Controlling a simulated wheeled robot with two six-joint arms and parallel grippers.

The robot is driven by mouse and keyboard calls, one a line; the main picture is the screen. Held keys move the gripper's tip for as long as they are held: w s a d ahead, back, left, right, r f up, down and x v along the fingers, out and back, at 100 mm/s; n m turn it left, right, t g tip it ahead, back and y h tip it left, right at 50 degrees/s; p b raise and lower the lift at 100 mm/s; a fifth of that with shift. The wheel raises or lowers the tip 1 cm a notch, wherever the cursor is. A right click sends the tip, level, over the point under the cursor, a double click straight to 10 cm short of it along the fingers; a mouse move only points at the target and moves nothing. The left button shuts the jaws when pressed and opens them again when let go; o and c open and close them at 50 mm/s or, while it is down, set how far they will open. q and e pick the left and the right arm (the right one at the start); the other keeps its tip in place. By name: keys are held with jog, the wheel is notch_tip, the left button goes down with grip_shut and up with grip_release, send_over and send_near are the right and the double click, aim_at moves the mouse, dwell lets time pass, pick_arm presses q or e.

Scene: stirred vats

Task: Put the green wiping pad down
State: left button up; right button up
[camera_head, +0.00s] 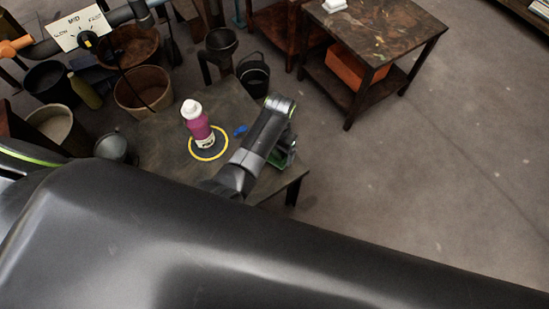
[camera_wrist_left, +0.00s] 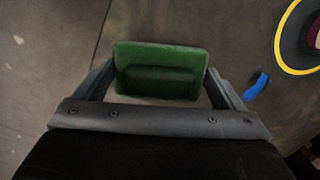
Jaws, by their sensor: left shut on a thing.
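The green wiping pad (camera_wrist_left: 160,72) is a rectangular green block with a raised grip, between the two fingers of my left gripper (camera_wrist_left: 163,85) in the left wrist view. The gripper is shut on it. In the head view the left gripper (camera_head: 283,150) is at the right end of the low dark table (camera_head: 165,130), and only a bit of the green pad (camera_head: 280,158) shows past it. I cannot tell whether the pad touches the tabletop. My right gripper is not in view.
A purple bottle with a white cap (camera_head: 198,124) stands inside a yellow ring (camera_head: 222,152) on the table. A small blue item (camera_head: 241,130) lies beside the ring. Buckets and vats crowd the left. A side table (camera_head: 385,30) stands at the upper right; open floor lies right.

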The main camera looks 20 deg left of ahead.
aim_at(274, 157)
pick_arm(q)
notch_tip(274, 157, down, 3)
jog(key=shift+f+b, duration=0.2)
jog(key=shift+b, duration=0.4)
jog(key=shift+f, duration=0.45)
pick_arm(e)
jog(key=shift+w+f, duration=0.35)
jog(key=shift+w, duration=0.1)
pick_arm(q)
jog(key=o, duration=0.8)
jog(key=shift+f, duration=0.1)
